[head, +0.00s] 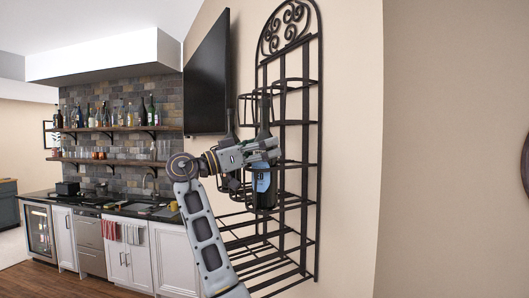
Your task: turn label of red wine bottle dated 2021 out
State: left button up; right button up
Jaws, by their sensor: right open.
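A dark wine bottle (264,184) with a pale blue label stands upright in the black metal wall rack (312,150). The label's print and any date are too small to read. My right gripper (272,150) is open at the height of this bottle's upper body and hides part of it. I cannot tell whether the fingers touch it. My left gripper is not in view.
The rack's lower tiers (262,262) look empty. A wall-mounted television (207,82) hangs just left of the rack. A bar counter (110,205) and bottle shelves (115,130) stand farther back. The wall at right (450,150) is mostly bare.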

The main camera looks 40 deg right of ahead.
jog(key=n+t+b, duration=0.2)
jog(key=t, duration=0.2)
jog(key=n+t+b, duration=0.3)
jog(key=t, duration=0.2)
jog(key=shift+b, duration=0.35)
dwell(0.4)
jog(key=c, duration=0.9)
